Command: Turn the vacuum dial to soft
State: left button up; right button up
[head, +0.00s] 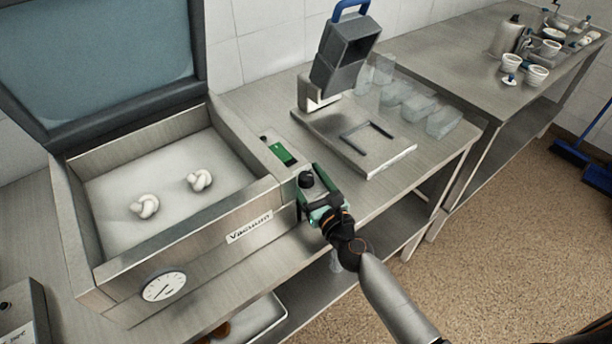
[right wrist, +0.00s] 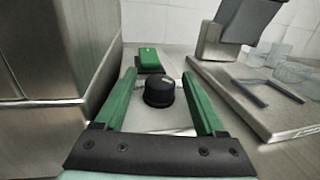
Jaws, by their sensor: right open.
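The black vacuum dial (head: 306,180) sits on a steel panel to the right of the vacuum machine (head: 190,255). It also shows in the right wrist view (right wrist: 159,91), with a small light mark on its top. My right gripper (head: 312,190) is open, with its green fingers on either side of the dial. In the right wrist view a gap shows between the dial and each finger (right wrist: 160,82). I cannot read any soft setting around the dial. My left gripper is not in view.
A green rocker switch (head: 281,152) lies just behind the dial. The machine's lid (head: 100,55) is up, with two white knotted pieces (head: 200,180) inside. A round gauge (head: 164,286) is on its front. A steel platform device (head: 375,150) stands to the right.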

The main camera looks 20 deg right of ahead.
grip_shut()
dwell(0.5)
